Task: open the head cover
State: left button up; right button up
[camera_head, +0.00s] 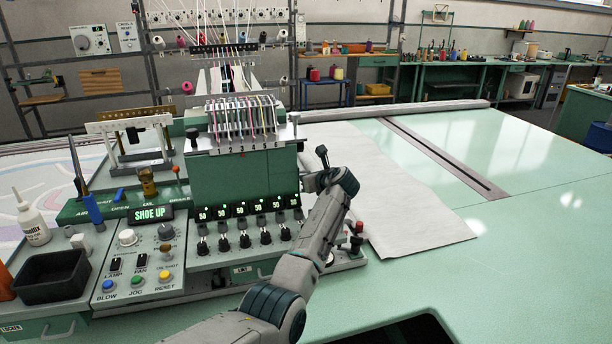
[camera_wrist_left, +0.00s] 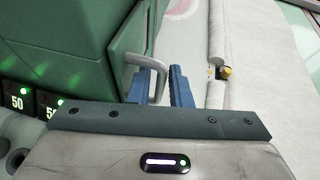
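The head cover appears to be the green front box (camera_head: 232,176) of the tufting head, below the row of coloured threads; it looks shut. In the left wrist view its green side (camera_wrist_left: 75,45) fills the upper left. A pale bent handle (camera_wrist_left: 133,58) sticks out from that side. My left gripper (camera_wrist_left: 162,86) has its two blue fingers apart, with the handle's bar between them; I cannot tell whether either finger touches it. In the head view my left arm reaches to the cover's right side, and the fingers are hidden there. My right gripper is in neither view.
A panel with lit "50" displays (camera_head: 238,210) and knobs sits below the cover. A black tray (camera_head: 52,277) and a white bottle (camera_head: 31,218) stand at left. White cloth (camera_head: 400,205) lies right of the head.

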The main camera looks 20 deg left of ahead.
pick_arm(q)
jog(key=shift+x, duration=1.25)
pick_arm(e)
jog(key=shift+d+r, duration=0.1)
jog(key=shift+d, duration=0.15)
pick_arm(q)
jog(key=shift+c, duration=0.5)
grip_shut()
